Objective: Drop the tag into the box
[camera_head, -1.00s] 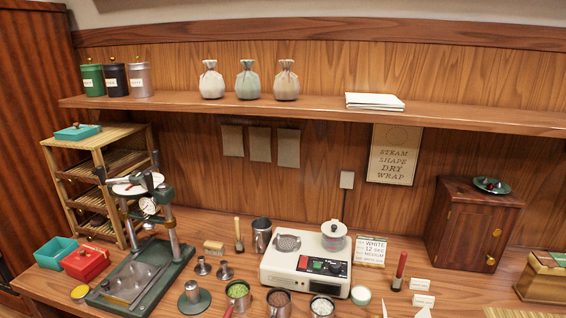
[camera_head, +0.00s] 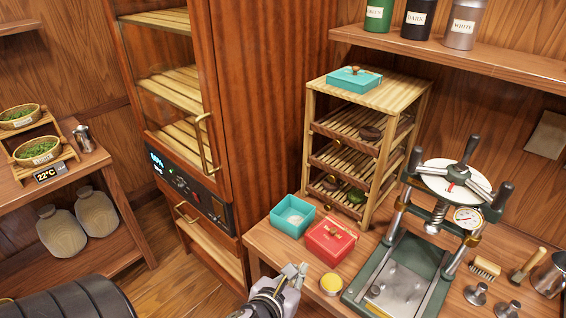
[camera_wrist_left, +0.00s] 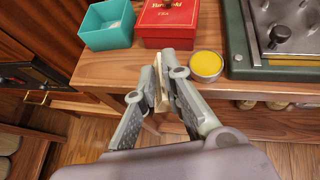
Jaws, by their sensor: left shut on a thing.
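My left gripper (camera_head: 293,274) is at the table's front edge, below the boxes in the head view. It is shut on a thin pale tag (camera_wrist_left: 158,97), seen nearly edge-on between the fingers in the left wrist view and mostly hidden by them. An open turquoise box (camera_head: 293,216) stands at the table's left corner with something pale inside; it also shows in the wrist view (camera_wrist_left: 107,36). A red box (camera_head: 328,243) with gold lettering stands beside it, closed on top. The gripper is apart from both boxes. My right gripper is not in view.
A round yellow tin (camera_head: 331,284) sits right of the gripper, near the green-based press (camera_head: 388,268). A slatted rack (camera_head: 372,90) with a turquoise lid (camera_head: 354,82) on top stands behind the boxes. A tall wooden cabinet (camera_head: 253,110) rises at the left.

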